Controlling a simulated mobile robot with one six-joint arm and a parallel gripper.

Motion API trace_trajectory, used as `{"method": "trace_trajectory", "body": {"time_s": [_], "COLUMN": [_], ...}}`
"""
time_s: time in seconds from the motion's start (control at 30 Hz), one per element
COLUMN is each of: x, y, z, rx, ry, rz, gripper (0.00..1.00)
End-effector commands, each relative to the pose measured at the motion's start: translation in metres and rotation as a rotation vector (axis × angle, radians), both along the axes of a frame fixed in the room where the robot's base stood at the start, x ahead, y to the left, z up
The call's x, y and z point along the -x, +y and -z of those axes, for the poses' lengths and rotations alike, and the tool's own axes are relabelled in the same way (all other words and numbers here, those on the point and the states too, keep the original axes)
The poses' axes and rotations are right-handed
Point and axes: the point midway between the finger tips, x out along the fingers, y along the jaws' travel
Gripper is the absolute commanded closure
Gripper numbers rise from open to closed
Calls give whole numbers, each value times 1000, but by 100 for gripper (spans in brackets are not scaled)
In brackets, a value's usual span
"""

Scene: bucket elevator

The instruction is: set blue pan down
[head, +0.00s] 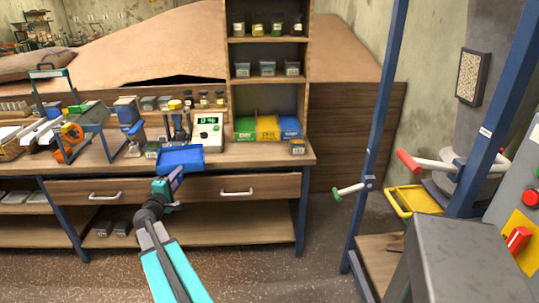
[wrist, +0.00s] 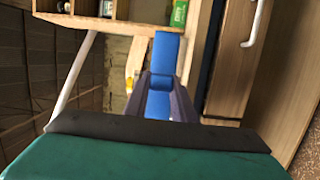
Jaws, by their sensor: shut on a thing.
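The blue pan (head: 181,158) shows at the front edge of the workbench (head: 262,155), in front of the white-and-green scale (head: 208,132). My gripper (head: 176,180) is shut on the near side of the pan. In the wrist view the pan (wrist: 165,48) extends out from between the jaws of my gripper (wrist: 160,84). The pan looks about level in the head view. I cannot tell whether its underside touches the bench top or is just above it.
Green, yellow (head: 267,128) and blue bins stand right of the scale, under a shelf unit (head: 267,52). A blue stand (head: 88,135) and small boxes crowd the left bench. Drawer handles (head: 236,193) stick out below. A blue-framed machine with a yellow tray (head: 413,201) stands right.

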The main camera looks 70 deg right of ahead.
Motion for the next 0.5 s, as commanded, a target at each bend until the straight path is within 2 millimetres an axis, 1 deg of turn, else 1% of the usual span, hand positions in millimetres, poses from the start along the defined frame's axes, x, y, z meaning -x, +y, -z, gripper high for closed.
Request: {"method": "trace_trajectory", "body": {"time_s": [0.03,0.1,0.27,0.5], "x": [11,24,56,109], "y": [-15,-31,-67,-118], "z": [1,3,7,14], "rx": [4,4,4,0], "ry": [0,1,3,6], "rz": [16,32,68,121], "gripper": [100,100,100,100]}}
